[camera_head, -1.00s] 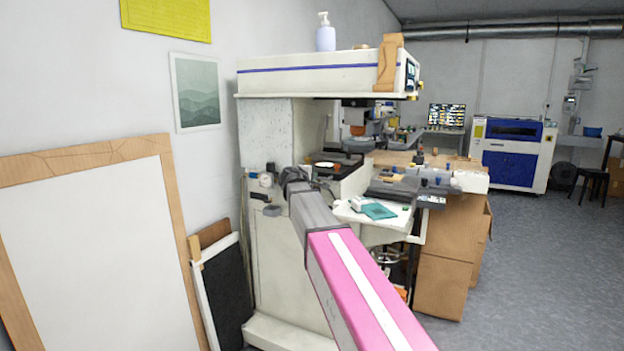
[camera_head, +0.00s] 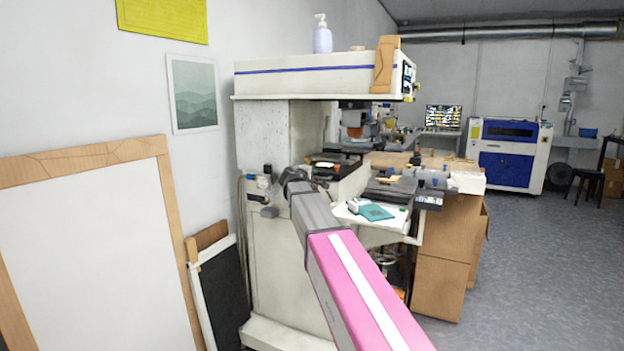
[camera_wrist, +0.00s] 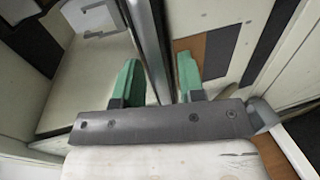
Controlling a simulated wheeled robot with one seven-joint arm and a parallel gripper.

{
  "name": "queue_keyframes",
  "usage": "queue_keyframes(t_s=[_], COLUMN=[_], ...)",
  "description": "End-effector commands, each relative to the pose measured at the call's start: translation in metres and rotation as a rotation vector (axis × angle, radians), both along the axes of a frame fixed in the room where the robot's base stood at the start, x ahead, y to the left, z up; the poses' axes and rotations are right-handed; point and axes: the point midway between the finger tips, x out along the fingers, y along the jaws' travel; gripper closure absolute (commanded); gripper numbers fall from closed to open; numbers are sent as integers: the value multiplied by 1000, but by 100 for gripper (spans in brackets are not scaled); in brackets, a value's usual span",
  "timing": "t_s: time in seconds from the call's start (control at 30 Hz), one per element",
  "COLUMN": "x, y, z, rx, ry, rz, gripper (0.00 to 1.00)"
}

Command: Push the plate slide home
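The pad printer (camera_head: 280,240) is a tall cream machine with a blue-striped top, left of centre in the head view. A dark flat assembly (camera_head: 338,160) sits in its opening under the overhang. I cannot tell which part of it is the plate slide. My pink and grey arm reaches up toward the machine's front, and its end is hidden in the head view. In the wrist view my gripper (camera_wrist: 158,75) has two green fingers standing apart. A grey metal edge shows between them; I cannot tell how far off it is. No held object shows.
A white side shelf (camera_head: 388,226) carries a teal item (camera_head: 376,212). Behind it stand a brown workbench (camera_head: 445,240) and a blue-white machine (camera_head: 508,155). Framed boards (camera_head: 90,240) lean on the left wall. The grey floor (camera_head: 540,270) at right is clear.

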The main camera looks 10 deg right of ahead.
Motion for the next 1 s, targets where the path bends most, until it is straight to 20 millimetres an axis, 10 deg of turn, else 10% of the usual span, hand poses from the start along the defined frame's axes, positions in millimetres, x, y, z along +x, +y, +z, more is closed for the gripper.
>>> queue_keyframes(t_s=[0.5, 1.0], x=[-69, -84], y=[48, 61], z=[17, 21], rx=[0, 0], ry=[-1, 0], rz=[2, 0], gripper=[64, 64])
